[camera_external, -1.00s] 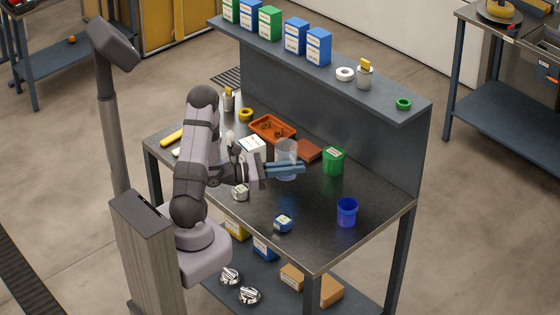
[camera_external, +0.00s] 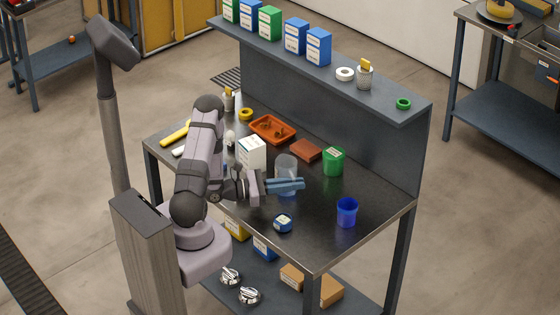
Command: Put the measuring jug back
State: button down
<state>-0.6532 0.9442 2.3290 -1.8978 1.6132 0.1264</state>
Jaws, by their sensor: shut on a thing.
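The clear measuring jug (camera_external: 287,166) stands upright over the middle of the workbench. My gripper (camera_external: 287,186) is shut on it, with the blue fingers across its lower part. Whether the jug's base touches the bench top cannot be told from this view. A white box (camera_external: 252,153) stands just left of the jug, and a green cup (camera_external: 333,161) stands to its right.
A small blue container (camera_external: 283,223) sits in front of my gripper, and a blue cup (camera_external: 347,212) stands at the right. An orange tray (camera_external: 272,129) and a brown-red block (camera_external: 306,149) lie behind. The bench top (camera_external: 320,205) is clear between the cups.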

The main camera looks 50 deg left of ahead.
jog(key=shift+f, duration=0.2)
jog(key=c, duration=2.3)
grip_release()
jog(key=shift+f, duration=0.1)
jog(key=o, duration=0.4)
jog(key=shift+o, duration=0.2)
